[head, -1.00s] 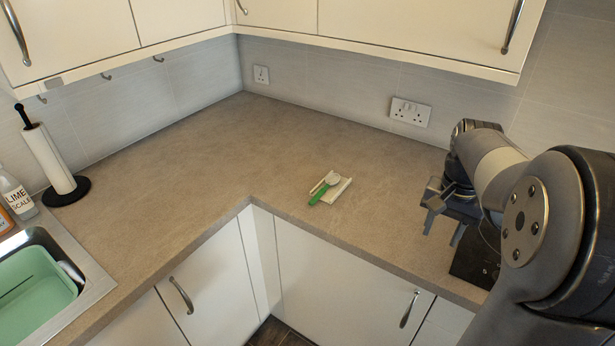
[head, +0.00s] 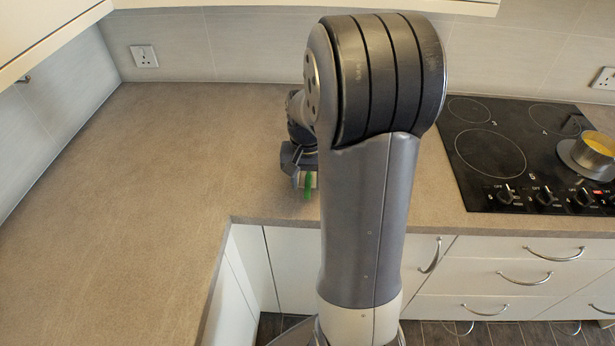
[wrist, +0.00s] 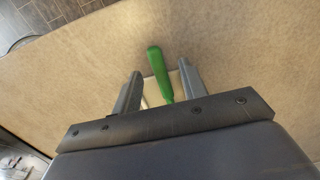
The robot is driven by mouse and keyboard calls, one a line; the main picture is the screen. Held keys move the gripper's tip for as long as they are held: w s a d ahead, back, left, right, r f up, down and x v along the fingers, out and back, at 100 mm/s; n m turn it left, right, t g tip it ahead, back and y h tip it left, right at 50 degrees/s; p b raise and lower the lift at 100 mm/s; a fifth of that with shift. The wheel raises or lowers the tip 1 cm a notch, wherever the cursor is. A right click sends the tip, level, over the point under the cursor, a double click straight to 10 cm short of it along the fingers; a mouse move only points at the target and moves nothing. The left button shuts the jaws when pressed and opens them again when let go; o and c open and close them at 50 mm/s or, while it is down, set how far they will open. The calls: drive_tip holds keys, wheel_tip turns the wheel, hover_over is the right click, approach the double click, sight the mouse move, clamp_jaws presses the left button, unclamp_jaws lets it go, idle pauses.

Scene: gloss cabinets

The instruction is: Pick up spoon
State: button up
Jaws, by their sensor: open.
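The spoon's green handle (wrist: 158,72) stands out between the two fingers of my gripper (wrist: 160,88) in the wrist view. The fingers are apart, one on each side of the handle, with a gap to each. The rest of the spoon and most of the pale rest under it (wrist: 176,86) are hidden behind the gripper body. In the head view the green handle (head: 308,187) shows just below my gripper (head: 302,182), near the counter's front edge. My arm hides the rest there.
The beige counter (head: 150,160) is clear to the left. A black hob (head: 480,185) with a pan (head: 590,155) of yellow contents lies to the right. White drawers and cupboards (head: 540,270) stand below the counter edge.

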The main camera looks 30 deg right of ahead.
drive_tip(key=shift+f, duration=0.6)
clamp_jaws()
